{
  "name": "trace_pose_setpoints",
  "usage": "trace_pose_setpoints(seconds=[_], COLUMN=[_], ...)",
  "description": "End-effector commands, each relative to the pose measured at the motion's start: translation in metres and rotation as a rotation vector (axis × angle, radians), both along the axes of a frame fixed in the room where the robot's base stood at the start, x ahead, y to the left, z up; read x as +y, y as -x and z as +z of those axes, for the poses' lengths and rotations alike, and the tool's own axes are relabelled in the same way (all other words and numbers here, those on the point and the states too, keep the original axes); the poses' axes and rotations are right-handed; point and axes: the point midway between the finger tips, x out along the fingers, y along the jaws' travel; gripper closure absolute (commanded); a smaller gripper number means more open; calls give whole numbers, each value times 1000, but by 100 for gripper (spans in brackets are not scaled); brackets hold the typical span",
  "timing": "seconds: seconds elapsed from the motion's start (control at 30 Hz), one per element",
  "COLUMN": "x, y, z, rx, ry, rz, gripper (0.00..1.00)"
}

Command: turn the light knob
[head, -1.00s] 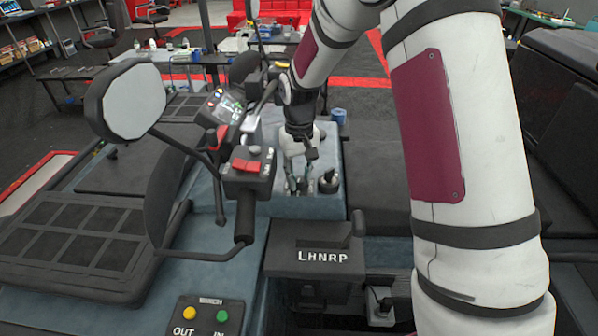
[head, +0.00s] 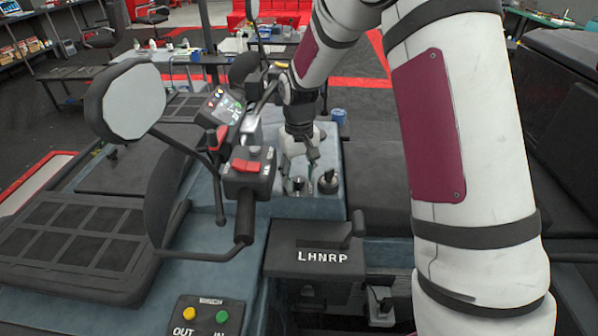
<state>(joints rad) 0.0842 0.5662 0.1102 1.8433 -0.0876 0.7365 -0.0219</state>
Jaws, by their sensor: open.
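My gripper (head: 301,163) is at the far end of my arm, pointing down over the blue-grey console behind the handlebar controls. Its jaws are open and I see nothing held. A small round control (head: 296,185) shows just below the fingers. A black knob (head: 328,181) on a round base stands just right of the fingers; it looks close to the right finger, but I cannot tell whether they touch. No label shows which of these is the light knob.
A handlebar switch box (head: 249,172) with a red switch and a mirror (head: 134,101) stand left of the gripper. A lever plate marked LHNRP (head: 318,257) is nearer me. A blue cup-like object (head: 338,116) is behind. Yellow and green buttons (head: 208,315) are at the front.

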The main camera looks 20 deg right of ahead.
Motion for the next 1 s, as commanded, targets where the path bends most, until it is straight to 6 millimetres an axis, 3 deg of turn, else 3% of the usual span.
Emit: trace_pose_setpoints(seconds=[0.17,0.7,1.0], x=[0,0,0], y=[-1,0,0], z=[11,107,122], rx=[-4,-2,0], ry=[1,0,0], rz=[-1,0,0], gripper=[54,54,54])
